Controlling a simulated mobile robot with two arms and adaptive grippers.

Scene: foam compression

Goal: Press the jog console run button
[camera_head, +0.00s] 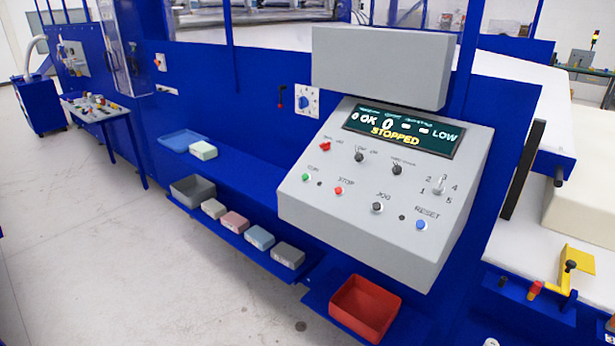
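The jog console (352,220) is a light grey sloped box on the blue machine frame, right of centre. Its dark display (403,130) reads "OK", "0", "LOW" and, in yellow, "STOPPED". The green run button (306,177) is at the panel's left, under a small label. A red stop button (338,190) is to its right, then a black jog button (377,207) and a blue reset button (421,224). A red knob (325,146) and two black knobs are above them. A selector switch (438,190) is at the right. Neither gripper shows in this view.
A grey box (380,65) overhangs the console's top. A red bin (365,308) stands below it. A blue shelf to the left holds a grey bin (193,190) and several coloured foam blocks (234,224). A yellow bracket (572,265) is at the right. The floor at left is open.

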